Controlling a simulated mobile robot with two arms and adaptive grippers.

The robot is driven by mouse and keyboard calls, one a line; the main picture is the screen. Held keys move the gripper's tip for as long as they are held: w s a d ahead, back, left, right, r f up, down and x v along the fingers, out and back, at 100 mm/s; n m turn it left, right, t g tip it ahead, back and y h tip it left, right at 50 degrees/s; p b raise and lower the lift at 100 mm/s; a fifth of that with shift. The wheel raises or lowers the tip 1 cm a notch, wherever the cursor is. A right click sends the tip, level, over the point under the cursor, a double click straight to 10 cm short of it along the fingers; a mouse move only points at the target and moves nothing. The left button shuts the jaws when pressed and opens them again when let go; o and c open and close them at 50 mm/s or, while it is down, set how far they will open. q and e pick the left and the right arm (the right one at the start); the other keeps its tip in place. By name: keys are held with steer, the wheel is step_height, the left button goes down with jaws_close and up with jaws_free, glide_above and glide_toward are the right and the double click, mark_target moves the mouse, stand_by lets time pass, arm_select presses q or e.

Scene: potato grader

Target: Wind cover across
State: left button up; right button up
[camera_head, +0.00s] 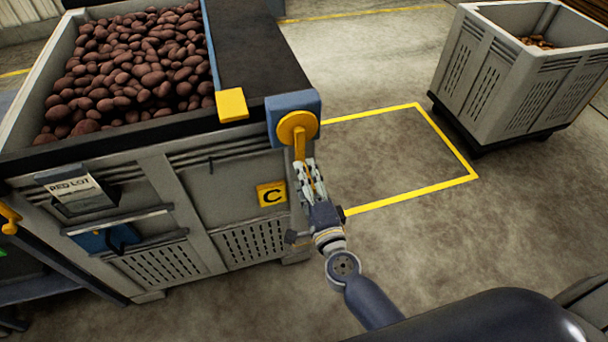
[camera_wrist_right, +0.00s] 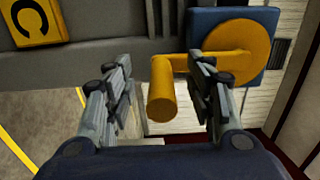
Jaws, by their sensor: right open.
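A yellow crank (camera_head: 298,127) sits on a blue housing (camera_head: 272,108) at the front right corner of a large grey crate (camera_head: 215,165). In the right wrist view, the crank's yellow disc (camera_wrist_right: 240,52) and its arm lead to a round handle (camera_wrist_right: 162,100). My right gripper (camera_head: 304,168) is open just below the crank. Its fingers (camera_wrist_right: 162,75) stand on either side of the handle, with a gap showing on both sides. A dark cover (camera_head: 258,60) lies over the crate's right part, with a blue bar (camera_head: 211,45) along its left edge. My left gripper is out of view.
Reddish potatoes (camera_head: 130,65) lie uncovered in the crate's left part. A yellow block (camera_head: 232,104) sits at the bar's near end. A yellow "C" plate (camera_head: 271,194) is on the front. Another crate (camera_head: 490,80) stands at right; marked floor (camera_head: 400,155) between is clear.

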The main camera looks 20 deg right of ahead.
steer(key=shift+s, duration=0.15)
steer(key=shift+c, duration=0.8)
jaws_close()
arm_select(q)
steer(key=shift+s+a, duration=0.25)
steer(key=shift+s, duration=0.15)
arm_select(e)
steer(key=shift+d, duration=0.1)
